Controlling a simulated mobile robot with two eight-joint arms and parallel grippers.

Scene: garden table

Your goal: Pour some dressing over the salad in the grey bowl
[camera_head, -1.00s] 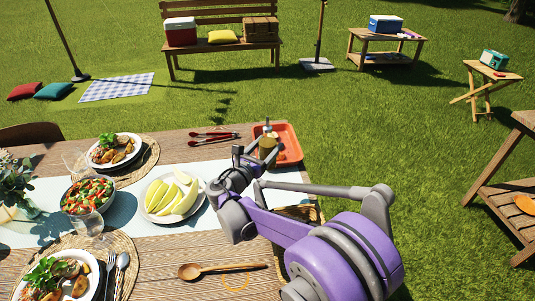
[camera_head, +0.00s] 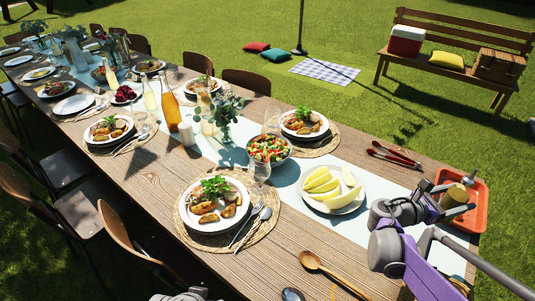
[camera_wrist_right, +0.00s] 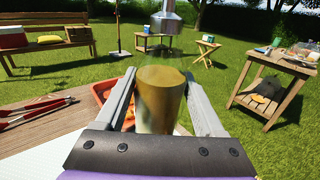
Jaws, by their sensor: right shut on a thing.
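My right gripper (camera_head: 449,197) is shut on the dressing bottle (camera_head: 455,194), a clear bottle of yellow-brown liquid with a metal spout. In the right wrist view the bottle (camera_wrist_right: 160,95) stands between both fingers, roughly upright, spout (camera_wrist_right: 167,20) up. It is at the orange tray (camera_head: 481,214); I cannot tell whether its base touches. The grey bowl (camera_head: 286,158) of mixed green, red and orange salad (camera_head: 268,147) is on the table runner, well to the left of this gripper.
A plate of melon slices (camera_head: 334,208) lies between the bowl and my right gripper. A wine glass (camera_head: 259,172) stands just in front of the bowl, a flower vase (camera_head: 224,125) behind left. Red tongs (camera_head: 394,156) and a wooden spoon (camera_head: 325,268) lie nearby.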

